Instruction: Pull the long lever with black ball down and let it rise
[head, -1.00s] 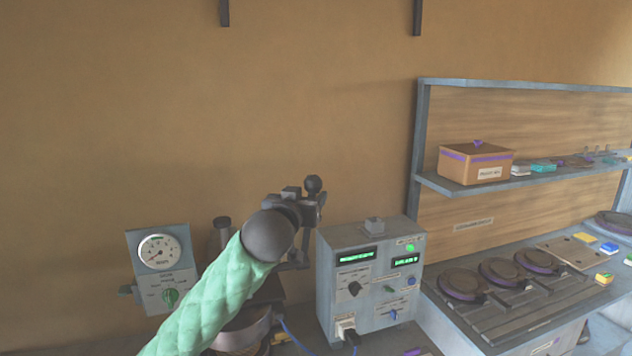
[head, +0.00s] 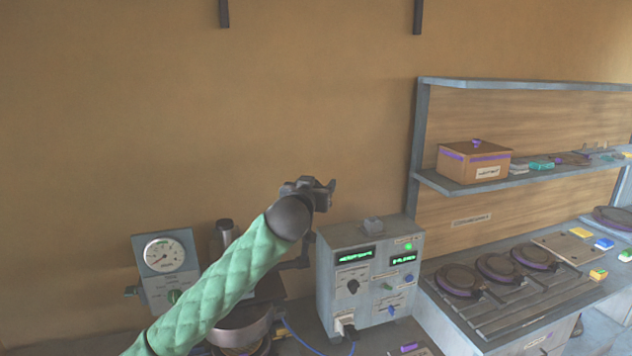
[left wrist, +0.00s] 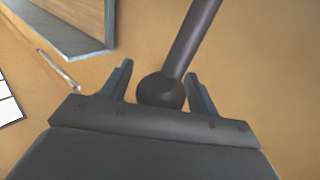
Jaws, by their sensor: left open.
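The long lever (left wrist: 195,40) ends in a black ball (left wrist: 161,91), which sits between the two fingers of my left gripper (left wrist: 157,72) in the left wrist view. The fingers are open, with a gap on the left side of the ball. The right finger is close to the ball; I cannot tell if it touches. In the head view my left gripper (head: 328,190) is raised above the press (head: 240,333), and the gripper hides the ball. My green left arm covers much of the press. My right gripper is not in view.
A dial gauge box (head: 165,255) stands left of the press. A grey control box (head: 340,275) with green displays stands close on the right. Further right are round dark plates (head: 460,280) on a bench and a shelf (head: 520,180) with a brown box (head: 475,163).

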